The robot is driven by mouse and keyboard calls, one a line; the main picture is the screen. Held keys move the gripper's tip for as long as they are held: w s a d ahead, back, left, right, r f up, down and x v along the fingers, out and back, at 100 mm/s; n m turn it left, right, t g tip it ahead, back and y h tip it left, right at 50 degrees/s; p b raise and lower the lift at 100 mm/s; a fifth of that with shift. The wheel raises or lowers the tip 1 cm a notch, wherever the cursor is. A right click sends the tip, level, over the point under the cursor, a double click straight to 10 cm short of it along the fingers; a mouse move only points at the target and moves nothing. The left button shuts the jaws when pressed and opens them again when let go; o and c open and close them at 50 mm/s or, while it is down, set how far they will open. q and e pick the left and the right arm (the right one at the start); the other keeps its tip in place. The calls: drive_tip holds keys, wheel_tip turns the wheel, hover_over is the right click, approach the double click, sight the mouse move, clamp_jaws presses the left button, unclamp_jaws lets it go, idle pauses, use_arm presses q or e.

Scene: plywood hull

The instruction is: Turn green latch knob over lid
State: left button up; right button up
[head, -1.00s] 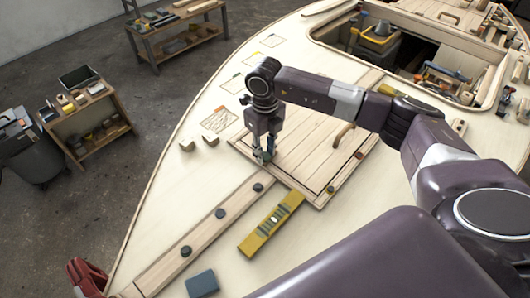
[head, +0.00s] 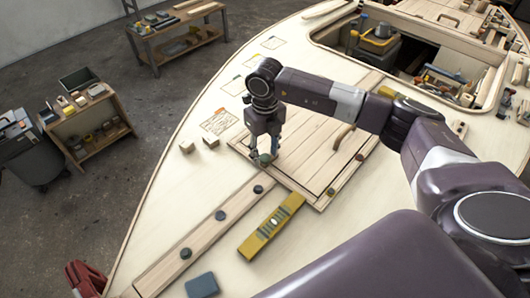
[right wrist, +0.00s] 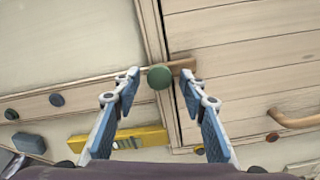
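The green latch knob (right wrist: 160,78) stands at the edge of the planked lid (right wrist: 245,60). A short wooden latch bar (right wrist: 182,64) runs from it to the right, its end over the lid's border. In the head view the knob (head: 265,160) shows low between the fingers. My right gripper (head: 263,156) points down at the lid's near left corner. In the right wrist view its fingers (right wrist: 160,76) are spread, one on each side of the knob, with gaps visible. I cannot tell how far above the knob the tips are. My left gripper is out of view.
A yellow level (head: 271,226) lies on the deck near the lid. Several dark knobs line the plank (head: 205,232) at left. The lid has a curved wooden handle (head: 343,134). A blue-grey block (head: 202,285) lies in front. An open hatch with tools is at the back right.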

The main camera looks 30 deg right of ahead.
sight(265, 157)
wheel_tip(265, 157, up, 12)
idle(0.7)
drive_tip(key=shift+f, duration=0.1)
idle(0.3)
